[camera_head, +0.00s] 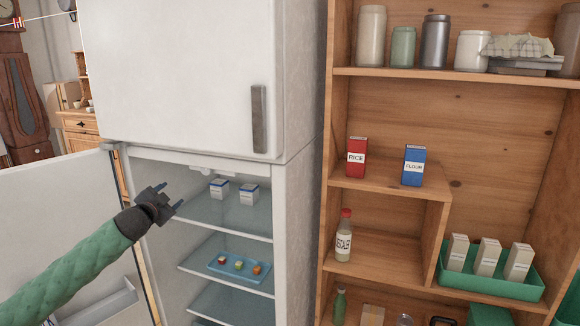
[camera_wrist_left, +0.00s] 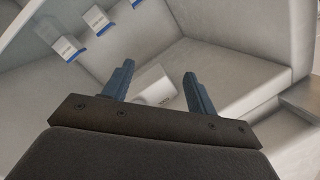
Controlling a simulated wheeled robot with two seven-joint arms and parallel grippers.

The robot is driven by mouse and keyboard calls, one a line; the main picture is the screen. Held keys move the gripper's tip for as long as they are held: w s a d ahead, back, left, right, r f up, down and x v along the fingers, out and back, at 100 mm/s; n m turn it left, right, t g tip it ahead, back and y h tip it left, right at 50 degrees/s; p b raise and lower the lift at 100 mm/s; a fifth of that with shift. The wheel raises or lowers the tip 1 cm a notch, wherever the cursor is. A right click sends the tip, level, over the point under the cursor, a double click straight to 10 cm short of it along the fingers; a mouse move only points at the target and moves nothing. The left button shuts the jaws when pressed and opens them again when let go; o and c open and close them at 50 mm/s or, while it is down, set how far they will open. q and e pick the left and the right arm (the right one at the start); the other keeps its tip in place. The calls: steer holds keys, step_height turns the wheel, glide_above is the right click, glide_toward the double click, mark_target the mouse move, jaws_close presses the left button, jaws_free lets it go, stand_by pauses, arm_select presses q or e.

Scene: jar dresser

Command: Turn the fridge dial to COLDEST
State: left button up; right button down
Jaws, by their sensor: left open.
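The fridge (camera_head: 295,215) stands with its lower door (camera_head: 60,195) swung open to the left. My left gripper (camera_head: 173,195) is open and empty at the upper left of the fridge opening, left of two small cartons. In the left wrist view its two fingers (camera_wrist_left: 158,72) are apart with nothing between them. A pale box-like fitting (camera_wrist_left: 152,84) shows beyond and between the fingers, apart from them as far as I can tell. A small pale fitting (camera_head: 205,171) hangs under the compartment ceiling in the head view. The dial face and its markings cannot be made out.
Two white-and-blue cartons (camera_head: 248,194) stand on the top glass shelf (camera_head: 225,219), close right of my gripper. A blue tray (camera_head: 222,271) with small items sits one shelf lower. The upper door (camera_head: 185,75) is shut. A wooden shelf unit (camera_head: 400,217) stands at the right.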

arm_select(q)
steer(key=s+d+f+n+g+y, duration=0.1)
steer(key=s+d+f+n+g, duration=0.3)
steer(key=s+f, duration=0.65)
steer(key=s+d+f+g+y, duration=0.1)
steer(key=s+d+f+g, duration=0.2)
steer(key=s+d+f, duration=0.6)
steer(key=s+d+f+n+g+y, duration=0.1)
steer(key=s+d+f+n+g, duration=0.2)
steer(key=s+f, duration=0.85)
steer(key=s+d+f+g, duration=0.2)
steer(key=s+f, duration=0.4)
steer(key=s, duration=0.4)
steer(key=s+d+f+n+g+h, duration=0.1)
steer(key=s+d+f+g, duration=0.1)
steer(key=s+f, duration=0.5)
steer(key=s+d+f+g, duration=0.1)
steer(key=s+f, duration=0.5)
steer(key=s, duration=0.6)
steer(key=shift+s+d+f+n+g+h, duration=0.3)
steer(key=shift+s+d+n+g+h, duration=0.1)
steer(key=shift+d, duration=0.45)
